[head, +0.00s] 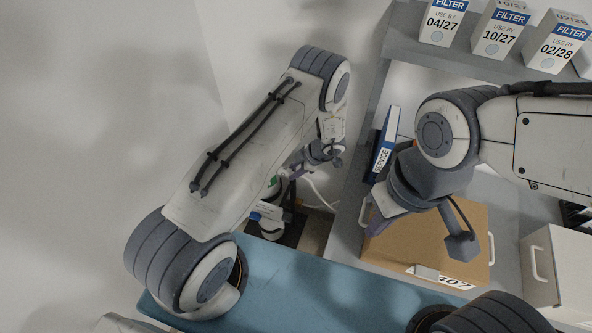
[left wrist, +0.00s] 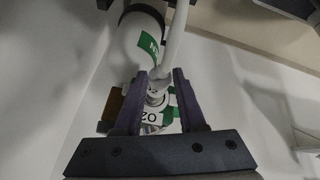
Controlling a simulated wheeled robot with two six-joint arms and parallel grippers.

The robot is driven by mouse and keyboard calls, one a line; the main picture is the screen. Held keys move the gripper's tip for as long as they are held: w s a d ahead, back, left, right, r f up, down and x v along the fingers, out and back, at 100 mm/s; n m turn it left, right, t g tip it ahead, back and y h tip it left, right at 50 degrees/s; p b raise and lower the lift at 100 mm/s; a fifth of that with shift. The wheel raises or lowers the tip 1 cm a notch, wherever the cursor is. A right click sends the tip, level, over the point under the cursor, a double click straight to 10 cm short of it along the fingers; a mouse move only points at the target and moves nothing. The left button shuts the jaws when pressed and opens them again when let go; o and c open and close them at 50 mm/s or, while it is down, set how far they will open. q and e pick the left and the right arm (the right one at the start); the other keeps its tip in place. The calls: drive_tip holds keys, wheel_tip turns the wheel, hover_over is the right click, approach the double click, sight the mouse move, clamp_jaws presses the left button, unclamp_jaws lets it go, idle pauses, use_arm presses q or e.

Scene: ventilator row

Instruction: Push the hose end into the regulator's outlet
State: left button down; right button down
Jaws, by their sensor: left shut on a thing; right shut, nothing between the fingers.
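In the left wrist view my left gripper (left wrist: 164,90) is shut on the hose end (left wrist: 155,97), a pale metallic piece between its dark purple fingers. The white hose (left wrist: 176,42) runs upward from there. Just behind the fingertips is a white and green part marked O2 (left wrist: 148,118), which looks like the regulator. The outlet is hidden, and I cannot tell whether the hose end touches it. In the head view my left gripper (head: 295,171) is small and partly covered by my arm. My right gripper (head: 372,214) is shut and empty, in front of a cardboard box.
A white cylinder with a green label (left wrist: 138,40) stands beside the hose. In the head view a cardboard box (head: 440,235), a blue service binder (head: 386,140) and a shelf (head: 440,50) with filter boxes are at the right. A blue surface (head: 300,285) lies in front.

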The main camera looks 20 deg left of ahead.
use_arm(q)
drive_tip(key=shift+a, duration=0.9)
idle(0.5)
drive_tip(key=c, duration=0.8)
unclamp_jaws()
drive_tip(key=shift+c, duration=0.2)
drive_tip(key=o, duration=0.4)
drive_tip(key=shift+d, duration=0.1)
